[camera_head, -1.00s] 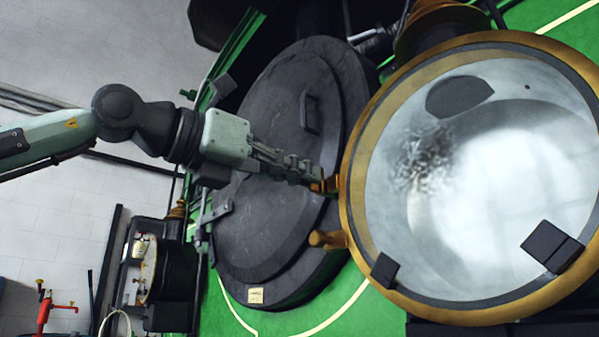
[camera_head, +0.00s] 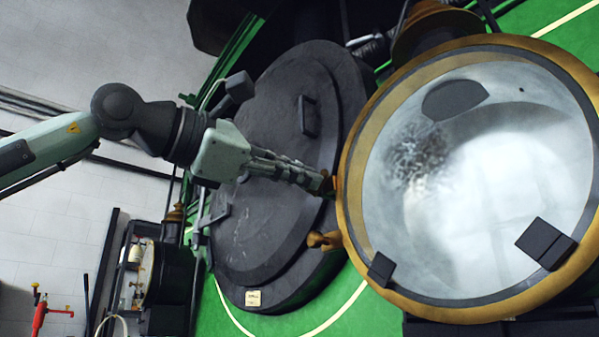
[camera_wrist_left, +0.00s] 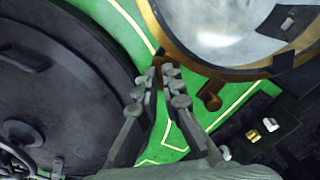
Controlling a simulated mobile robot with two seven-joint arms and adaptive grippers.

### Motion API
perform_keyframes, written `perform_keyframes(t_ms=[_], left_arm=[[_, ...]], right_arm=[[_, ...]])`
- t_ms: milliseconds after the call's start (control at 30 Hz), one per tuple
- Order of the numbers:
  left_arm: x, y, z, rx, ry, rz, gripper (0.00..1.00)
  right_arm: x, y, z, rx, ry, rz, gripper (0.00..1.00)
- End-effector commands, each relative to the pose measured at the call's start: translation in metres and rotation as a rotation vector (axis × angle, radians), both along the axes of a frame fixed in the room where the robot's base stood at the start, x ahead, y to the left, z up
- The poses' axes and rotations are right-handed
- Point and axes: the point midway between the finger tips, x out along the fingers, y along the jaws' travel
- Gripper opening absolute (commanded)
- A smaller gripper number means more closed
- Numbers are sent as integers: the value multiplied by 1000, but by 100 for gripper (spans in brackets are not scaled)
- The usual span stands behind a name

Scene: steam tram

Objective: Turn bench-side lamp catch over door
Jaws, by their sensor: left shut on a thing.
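The lamp (camera_head: 350,215) is a large round brass-rimmed body with a pale glass front, at the right of the head view; its rim also shows in the wrist view (camera_wrist_left: 185,58). A small brass catch (camera_wrist_left: 165,70) sits at the rim's left edge, mostly hidden by the fingers. My left gripper (camera_head: 326,185) is shut on the catch, with its fingertips at the rim; in the wrist view the fingers (camera_wrist_left: 161,82) come together there. A second brass knob (camera_head: 325,241) sticks out below it, apart from the fingers; it also shows in the wrist view (camera_wrist_left: 210,96). My right gripper is not in view.
A big dark round smokebox-like door (camera_head: 265,215) with a handle (camera_head: 308,115) stands close behind my left gripper. Two dark blocks (camera_head: 546,243) (camera_head: 381,269) sit on the lamp's front. Green bodywork (camera_head: 365,310) lies below.

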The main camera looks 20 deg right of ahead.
Motion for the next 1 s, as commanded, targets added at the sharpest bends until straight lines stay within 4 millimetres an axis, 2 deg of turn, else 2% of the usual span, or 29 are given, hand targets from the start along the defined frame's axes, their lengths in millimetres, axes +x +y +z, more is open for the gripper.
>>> perform_keyframes(t_ms=[167, 433, 600, 1000], left_arm=[[-1, 0, 0, 55, -156, -2, 0], [-2, -1, -2, 139, -389, -1, 0], [-3, -1, -4, 184, -513, -2, 0], [-3, -1, -7, 245, -681, -1, 0]], right_arm=[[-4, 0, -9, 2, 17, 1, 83], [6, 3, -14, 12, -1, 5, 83], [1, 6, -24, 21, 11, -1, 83], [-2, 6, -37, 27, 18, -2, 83]])
